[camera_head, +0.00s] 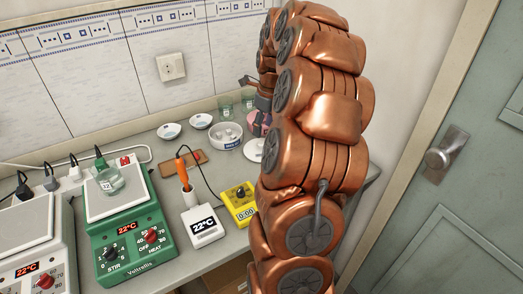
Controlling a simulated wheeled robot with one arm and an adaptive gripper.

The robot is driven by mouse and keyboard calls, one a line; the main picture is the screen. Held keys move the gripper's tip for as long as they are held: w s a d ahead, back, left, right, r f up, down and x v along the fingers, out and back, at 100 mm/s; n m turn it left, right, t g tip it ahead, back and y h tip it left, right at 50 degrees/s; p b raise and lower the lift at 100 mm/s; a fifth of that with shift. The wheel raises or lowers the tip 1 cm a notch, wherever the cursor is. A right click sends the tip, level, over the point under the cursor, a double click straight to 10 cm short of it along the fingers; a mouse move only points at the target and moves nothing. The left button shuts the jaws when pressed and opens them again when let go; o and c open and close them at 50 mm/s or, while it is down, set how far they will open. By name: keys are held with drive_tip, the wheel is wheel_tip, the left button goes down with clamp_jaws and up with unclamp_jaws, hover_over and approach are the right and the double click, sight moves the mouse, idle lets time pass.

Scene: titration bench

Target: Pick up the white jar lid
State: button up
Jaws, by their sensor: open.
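A flat white round piece (252,150), which looks like the white jar lid, lies on the bench at the back right, its right side hidden behind my copper-coloured arm. A pink round thing (252,118), perhaps the jar, shows just behind it, also partly hidden. My gripper (258,122) is beside my arm near the pink thing, above the white piece. It is open, with dark fingers that are small and partly covered by the arm. I see nothing held in it, but cannot tell its exact distance from the lid.
A white bowl with small items (225,136) and two small dishes (169,131) stand left of the lid. Glass beakers (225,105) stand behind. A yellow timer (240,204), a thermometer unit (203,226) and a green hotplate (128,236) with a beaker fill the front.

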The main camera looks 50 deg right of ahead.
sight(262, 143)
drive_tip(key=shift+w+f+p, duration=0.2)
drive_tip(key=shift+f+p, duration=0.3)
drive_tip(key=shift+f, duration=1.15)
drive_tip(key=shift+w+f+p, duration=0.15)
drive_tip(key=shift+f+p, duration=0.35)
drive_tip(key=shift+f, duration=1.15)
drive_tip(key=shift+c, duration=0.4)
clamp_jaws()
